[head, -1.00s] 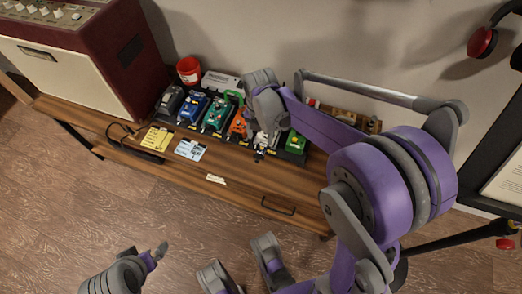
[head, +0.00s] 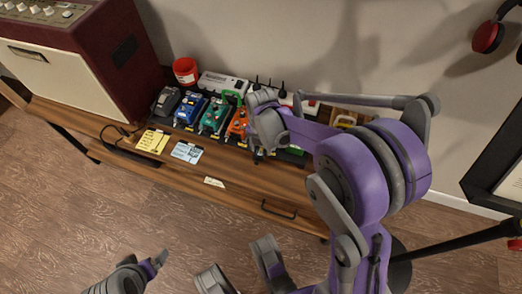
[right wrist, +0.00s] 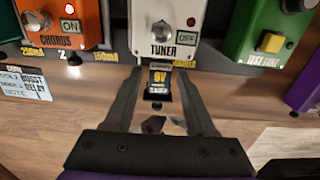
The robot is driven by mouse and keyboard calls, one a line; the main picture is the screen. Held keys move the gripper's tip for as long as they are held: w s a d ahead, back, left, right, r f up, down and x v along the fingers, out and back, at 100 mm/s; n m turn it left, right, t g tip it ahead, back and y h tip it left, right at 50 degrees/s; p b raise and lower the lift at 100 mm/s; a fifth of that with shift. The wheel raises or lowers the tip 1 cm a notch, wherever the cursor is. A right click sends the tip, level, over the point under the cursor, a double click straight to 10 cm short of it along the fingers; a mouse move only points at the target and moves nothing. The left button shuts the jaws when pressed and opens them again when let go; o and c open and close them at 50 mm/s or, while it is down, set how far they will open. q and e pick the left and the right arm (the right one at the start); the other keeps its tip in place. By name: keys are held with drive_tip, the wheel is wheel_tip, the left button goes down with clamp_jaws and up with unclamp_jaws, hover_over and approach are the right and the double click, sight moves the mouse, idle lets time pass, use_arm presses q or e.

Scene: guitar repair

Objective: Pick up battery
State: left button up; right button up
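The battery (right wrist: 159,80) is small and black with a yellow 9V label. In the right wrist view it is in front of the white TUNER pedal (right wrist: 166,25), between the fingers of my right gripper (right wrist: 160,85). The fingers are open, with a visible gap on each side of the battery. In the head view my right arm reaches over the pedal row, and its wrist hides the battery. Part of my left arm, perhaps its gripper (head: 158,262), shows at the lower left, away from the bench; its fingers are not clear.
The orange CHORUS pedal (right wrist: 60,18) and green pedal (right wrist: 272,30) flank the tuner. A red cup (head: 185,71), blue pedal (head: 190,110), yellow note (head: 153,141) and large amplifier (head: 75,60) are on the wooden bench (head: 160,178). The bench front is mostly clear.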

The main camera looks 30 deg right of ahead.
sight(261, 150)
clamp_jaws()
wheel_tip(261, 150, up, 10)
drive_tip(key=p, duration=0.3)
idle(0.3)
